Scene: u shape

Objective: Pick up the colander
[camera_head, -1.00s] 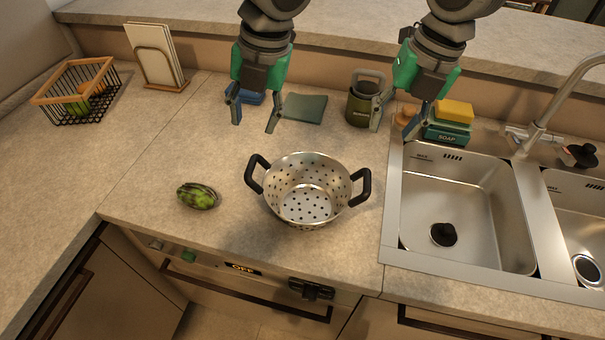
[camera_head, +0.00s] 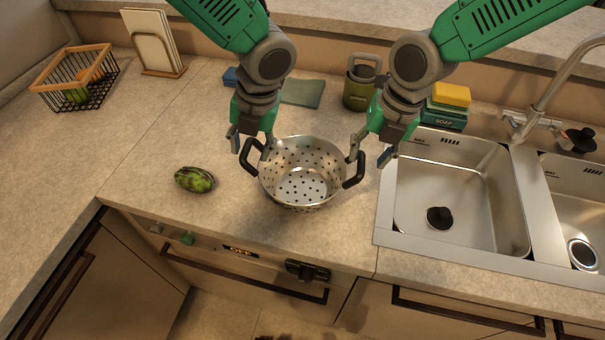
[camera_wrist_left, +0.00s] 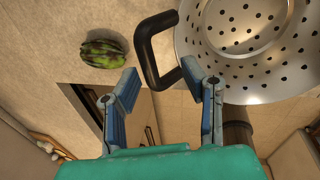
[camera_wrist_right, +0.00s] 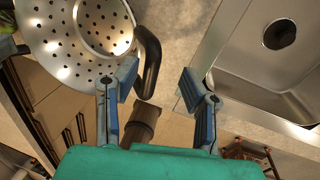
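A metal colander (camera_head: 303,186) with two black handles stands upright on the counter, left of the sink. My left gripper (camera_head: 250,150) is open at its left handle (camera_head: 249,158). In the left wrist view that handle (camera_wrist_left: 153,50) lies between the spread fingertips (camera_wrist_left: 160,80), and one fingertip is close to the colander wall. My right gripper (camera_head: 370,158) is open at the right handle (camera_head: 356,172). In the right wrist view that handle (camera_wrist_right: 150,62) lies between the fingertips (camera_wrist_right: 158,82), nearer the left one. I cannot tell whether the fingers touch the colander.
A green vegetable (camera_head: 194,179) lies left of the colander. The sink (camera_head: 455,200) is to the right, with a soap box (camera_head: 443,116) behind it. A green container (camera_head: 358,92) and a cloth (camera_head: 303,93) are at the back. A wire basket (camera_head: 78,85) is at far left.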

